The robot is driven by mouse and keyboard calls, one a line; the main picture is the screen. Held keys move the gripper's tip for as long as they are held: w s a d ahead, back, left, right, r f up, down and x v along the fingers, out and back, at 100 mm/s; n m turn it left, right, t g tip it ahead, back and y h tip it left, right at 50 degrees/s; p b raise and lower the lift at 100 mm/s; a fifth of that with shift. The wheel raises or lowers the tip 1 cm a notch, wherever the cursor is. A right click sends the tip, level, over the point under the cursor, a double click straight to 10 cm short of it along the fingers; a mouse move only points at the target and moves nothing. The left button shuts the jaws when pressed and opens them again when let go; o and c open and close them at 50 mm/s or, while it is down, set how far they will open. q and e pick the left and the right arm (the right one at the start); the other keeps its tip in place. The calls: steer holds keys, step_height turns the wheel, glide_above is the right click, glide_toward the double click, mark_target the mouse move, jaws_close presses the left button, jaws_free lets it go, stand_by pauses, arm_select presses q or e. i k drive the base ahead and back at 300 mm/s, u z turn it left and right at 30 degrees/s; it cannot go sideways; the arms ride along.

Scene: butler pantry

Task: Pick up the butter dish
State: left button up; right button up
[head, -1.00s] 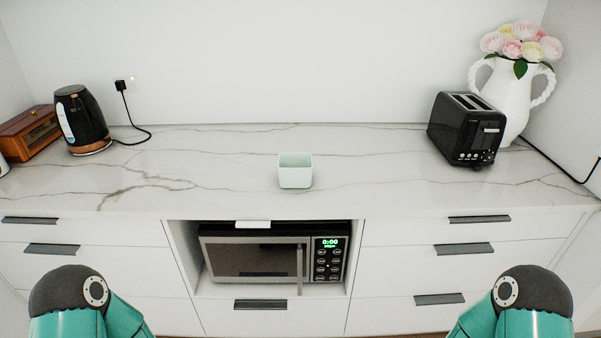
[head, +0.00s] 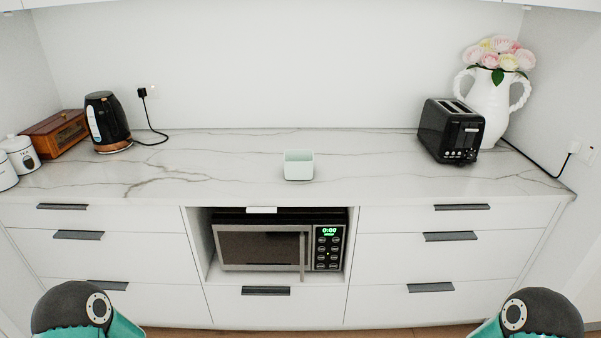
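A small pale mint-green, box-shaped dish (head: 299,170), which appears to be the butter dish, sits upright on the marble countertop (head: 225,185) near the middle, above the microwave. Nothing touches it. Only rounded dark and teal parts of my two arms show at the bottom left and bottom right corners. Both of my grippers are out of view.
A black kettle (head: 106,122), a wooden box (head: 56,134) and white canisters (head: 20,153) stand at the left. A black toaster (head: 450,130) and a white flower vase (head: 489,107) stand at the right. A microwave (head: 265,248) sits in a niche below. The counter around the dish is clear.

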mark_target(298, 163)
steer(key=z, duration=1.05)
steer(key=i, duration=1.25)
steer(key=u, duration=2.4)
steer(key=i, duration=0.45)
steer(key=z, duration=0.3)
steer(key=k, duration=0.45)
